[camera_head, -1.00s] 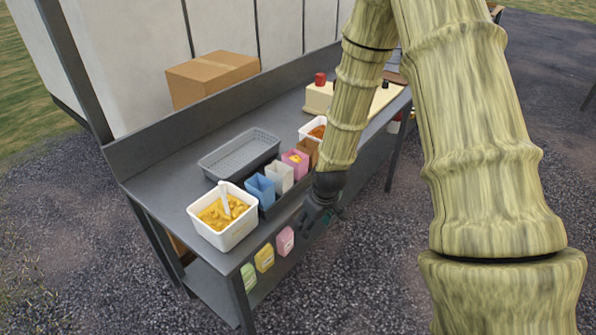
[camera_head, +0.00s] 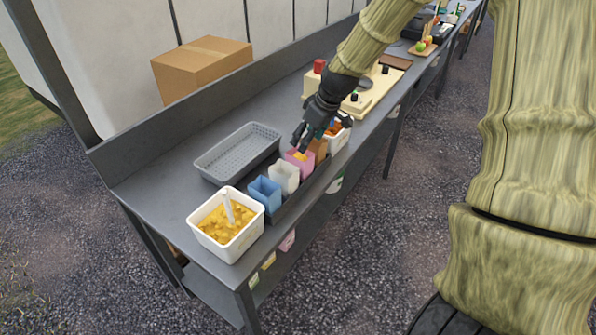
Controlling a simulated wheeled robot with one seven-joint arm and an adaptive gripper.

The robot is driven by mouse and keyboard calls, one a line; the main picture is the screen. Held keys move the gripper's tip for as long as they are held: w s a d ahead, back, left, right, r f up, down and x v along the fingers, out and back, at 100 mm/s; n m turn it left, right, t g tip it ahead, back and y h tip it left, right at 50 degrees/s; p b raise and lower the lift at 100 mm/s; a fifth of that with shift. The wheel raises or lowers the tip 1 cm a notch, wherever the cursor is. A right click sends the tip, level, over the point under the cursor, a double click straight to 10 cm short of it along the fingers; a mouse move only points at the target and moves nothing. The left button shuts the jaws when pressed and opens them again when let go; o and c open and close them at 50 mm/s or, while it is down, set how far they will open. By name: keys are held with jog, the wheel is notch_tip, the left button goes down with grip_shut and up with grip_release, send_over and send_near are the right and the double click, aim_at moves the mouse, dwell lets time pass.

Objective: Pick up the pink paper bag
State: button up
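The pink paper bag (camera_head: 307,167) stands upright in a dark rack near the front edge of the counter, with something yellow at its open top. It stands between a white bag (camera_head: 284,178) and a brown bag (camera_head: 319,149). My gripper (camera_head: 303,145) is just above the pink bag, pointing down at it. Its dark fingers look spread apart, with nothing seen between them. Whether a fingertip touches the bag's rim cannot be told. My gripper hides part of the area behind the bag.
A blue bag (camera_head: 265,193) stands at the rack's near end. A white tub of yellow pieces (camera_head: 225,247) sits at the counter's near corner. An empty grey tray (camera_head: 237,152) lies behind the rack. Another white tub (camera_head: 338,141) and a cream appliance (camera_head: 376,96) stand beyond.

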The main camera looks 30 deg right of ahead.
aim_at(300, 154)
jog(key=shift+p+x, duration=1.5)
jog(key=shift+x, duration=2.8)
jog(key=shift+s+d+f, duration=0.1)
jog(key=shift+s+d, duration=0.05)
jog(key=c, duration=0.6)
